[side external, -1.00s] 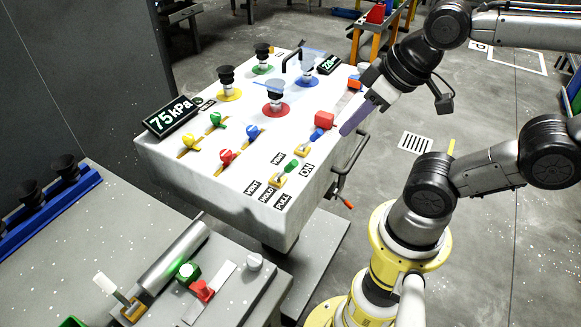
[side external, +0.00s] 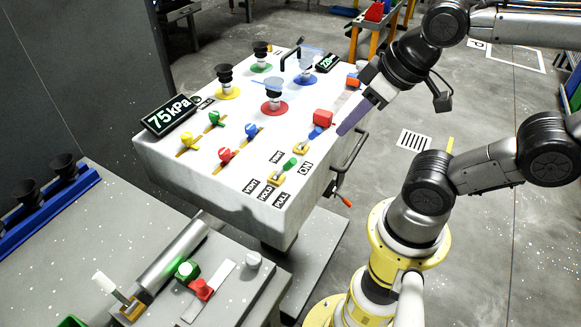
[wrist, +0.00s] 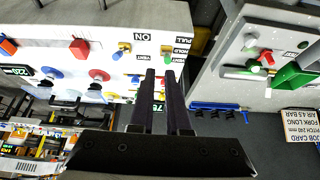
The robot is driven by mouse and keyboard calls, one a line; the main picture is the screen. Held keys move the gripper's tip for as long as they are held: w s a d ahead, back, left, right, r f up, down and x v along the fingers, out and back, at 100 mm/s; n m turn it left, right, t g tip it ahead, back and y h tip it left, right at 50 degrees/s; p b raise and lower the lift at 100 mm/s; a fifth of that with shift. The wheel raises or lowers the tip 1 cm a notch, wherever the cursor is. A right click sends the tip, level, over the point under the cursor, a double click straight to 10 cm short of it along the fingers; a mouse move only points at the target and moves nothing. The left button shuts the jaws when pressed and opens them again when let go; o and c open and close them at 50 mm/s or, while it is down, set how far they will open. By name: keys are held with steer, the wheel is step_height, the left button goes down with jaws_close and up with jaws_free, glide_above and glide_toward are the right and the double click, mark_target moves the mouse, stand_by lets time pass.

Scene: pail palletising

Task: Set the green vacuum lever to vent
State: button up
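The white panel (side external: 165,160) carries several coloured levers. A green lever (side external: 290,164) on a brass base stands near its front right edge, beside the ON label (side external: 305,167). Its handle leans toward the back right. VENT (side external: 251,186), HOLD (side external: 266,193) and PULL (side external: 281,201) labels lie in front of it. Another small green knob (side external: 218,116) stands in a slot at the panel's left. My gripper (side external: 342,132) hovers beside the panel's right edge, apart from both. In the wrist view my gripper (wrist: 160,73) shows two parallel fingers with a narrow gap and nothing between them.
Yellow (side external: 188,141), blue (side external: 251,131) and red (side external: 225,155) knobs stand near the green knob. A blue lever (side external: 315,133) and a red block (side external: 323,117) stand close to my gripper. Suction cups (side external: 228,82) rise at the back. A handle (side external: 345,180) juts out at the right.

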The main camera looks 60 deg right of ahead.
mark_target(295, 158)
steer(key=shift+o, duration=1.1)
steer(key=shift+w+r+m, duration=0.1)
steer(key=shift+w+m, duration=0.05)
steer(key=shift+m, duration=0.25)
steer(key=o, duration=0.3)
steer(key=w+m, duration=0.1)
steer(key=m, duration=0.1)
steer(key=w+a+m, duration=0.1)
steer(key=m, duration=0.1)
steer(key=shift+w+r+m, duration=0.1)
steer(key=shift+w+m, duration=0.25)
steer(key=shift+m, duration=0.05)
steer(key=shift+m+y, duration=0.3)
steer(key=shift+m, duration=0.1)
steer(key=x, duration=1.5)
steer(key=shift+w, duration=0.15)
jaws_close()
